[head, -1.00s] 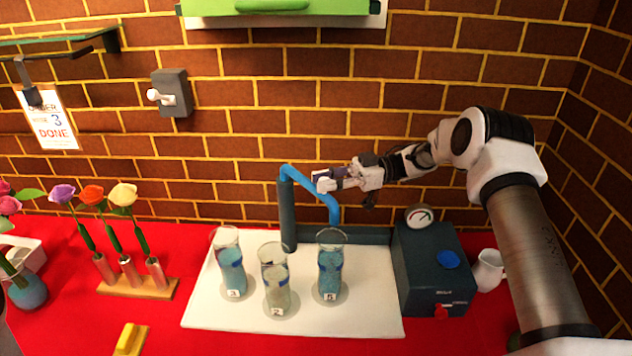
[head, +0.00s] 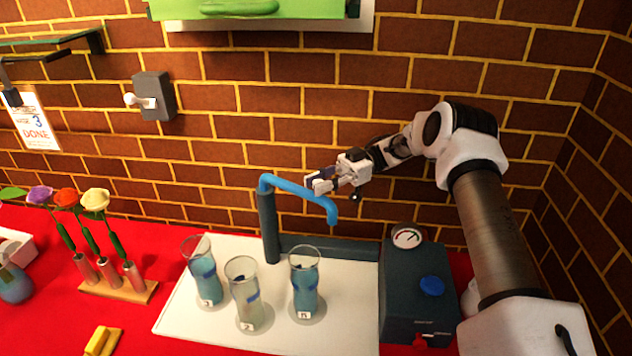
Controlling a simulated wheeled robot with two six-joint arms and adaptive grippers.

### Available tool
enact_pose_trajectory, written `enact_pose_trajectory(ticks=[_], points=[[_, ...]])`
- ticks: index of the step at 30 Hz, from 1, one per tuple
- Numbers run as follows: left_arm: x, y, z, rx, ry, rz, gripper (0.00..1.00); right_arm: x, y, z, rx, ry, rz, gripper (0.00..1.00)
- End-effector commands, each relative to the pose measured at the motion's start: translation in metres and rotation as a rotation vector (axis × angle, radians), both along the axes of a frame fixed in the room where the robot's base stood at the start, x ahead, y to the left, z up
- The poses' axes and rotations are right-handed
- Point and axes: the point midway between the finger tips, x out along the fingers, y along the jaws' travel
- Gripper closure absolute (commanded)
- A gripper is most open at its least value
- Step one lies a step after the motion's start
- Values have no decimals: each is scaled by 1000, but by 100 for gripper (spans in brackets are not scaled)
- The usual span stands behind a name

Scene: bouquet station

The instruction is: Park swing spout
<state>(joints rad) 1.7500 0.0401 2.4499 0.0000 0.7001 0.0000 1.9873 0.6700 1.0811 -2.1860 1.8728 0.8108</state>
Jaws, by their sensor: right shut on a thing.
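The swing spout (head: 295,189) is a blue pipe on a dark upright post (head: 268,225). It reaches right from the post, and its bent-down tip hangs to the right of the rightmost glass, near the wall side of the white tray (head: 345,325). My right gripper (head: 316,184) is shut on the spout's pipe, between the post and the tip; its fingers partly cover the contact. My left gripper is not in view.
Glasses labelled 3 (head: 203,280), 2 (head: 246,302) and, rightmost, 5 (head: 304,290) stand on the tray with blue or pale contents. A dark box (head: 410,300) with a gauge (head: 406,238) stands right. A flower stand (head: 120,286) is left.

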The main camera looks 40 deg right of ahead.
Motion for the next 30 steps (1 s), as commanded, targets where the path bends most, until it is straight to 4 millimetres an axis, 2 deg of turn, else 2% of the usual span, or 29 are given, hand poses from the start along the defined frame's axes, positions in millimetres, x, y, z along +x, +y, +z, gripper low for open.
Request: enact_pose_trajectory(ticks=[4, 5, 6, 7, 17, 20, 27, 30], points=[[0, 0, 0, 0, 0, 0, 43, 0, 0, -2, -4, 4, 1, 100], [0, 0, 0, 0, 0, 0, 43, 0, 0, -2, -4, 4, 1, 68], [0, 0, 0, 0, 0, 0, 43, 0, 0, -2, -3, 4, 1, 54], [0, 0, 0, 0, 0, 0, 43, 0, 0, -2, -3, 3, 1, 51], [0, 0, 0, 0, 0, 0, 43, 0, 0, 3, -1, 0, 0, 51], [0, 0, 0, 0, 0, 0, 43, 1, 0, 17, -1, -3, 0, 51], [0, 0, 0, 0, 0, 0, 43, 1, 0, 72, -1, -3, 0, 51], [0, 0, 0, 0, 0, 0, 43, 1, 0, 89, -1, -1, 0, 51]])
